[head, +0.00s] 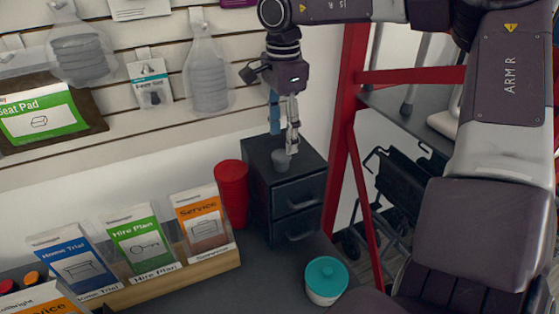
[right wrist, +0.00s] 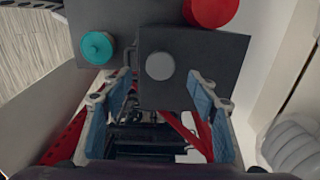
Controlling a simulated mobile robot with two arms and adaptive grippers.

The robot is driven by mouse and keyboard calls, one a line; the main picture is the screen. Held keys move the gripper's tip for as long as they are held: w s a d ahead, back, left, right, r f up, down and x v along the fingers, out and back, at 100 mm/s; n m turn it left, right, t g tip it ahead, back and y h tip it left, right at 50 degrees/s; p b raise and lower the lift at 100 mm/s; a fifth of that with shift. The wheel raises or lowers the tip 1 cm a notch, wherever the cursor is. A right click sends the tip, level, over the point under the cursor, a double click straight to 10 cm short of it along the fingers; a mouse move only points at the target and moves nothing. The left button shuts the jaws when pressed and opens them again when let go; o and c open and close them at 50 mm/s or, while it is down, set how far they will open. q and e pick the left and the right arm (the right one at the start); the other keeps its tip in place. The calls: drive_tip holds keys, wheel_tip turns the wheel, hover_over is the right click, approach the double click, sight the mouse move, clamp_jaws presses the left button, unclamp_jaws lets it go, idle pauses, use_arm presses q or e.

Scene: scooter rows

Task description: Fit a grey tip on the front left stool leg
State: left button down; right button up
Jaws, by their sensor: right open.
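A small grey tip (head: 281,160) stands on top of the dark drawer unit (head: 310,155). In the right wrist view the grey tip (right wrist: 160,66) is a plain round disc near the edge of the unit's top. My right gripper (head: 291,147) points down just above the tip in the head view. Its blue-padded fingers (right wrist: 158,85) are open, spread to either side of the tip, with nothing gripped. Pale legs (head: 412,90) show on the shelf at upper right, partly behind my right arm. I cannot tell which is the front left stool leg. My left gripper is out of view.
A red cup (head: 231,190) stands left of the drawer unit, and a teal-lidded pot (head: 326,279) in front. A leaflet rack (head: 200,267) is at lower left. A red frame post (head: 349,90) and a folded wheelchair (head: 395,185) are on the right.

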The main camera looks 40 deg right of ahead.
sight(281, 154)
wheel_tip(281, 154, down, 6)
drive_tip(key=shift+w+a+r+p, duration=0.1)
drive_tip(key=shift+a+r+p, duration=0.1)
drive_tip(key=shift+p, duration=0.6)
drive_tip(key=shift+d+f, duration=0.1)
drive_tip(key=shift+f, duration=0.2)
drive_tip(key=c, duration=1.3)
drive_tip(key=shift+r, duration=0.1)
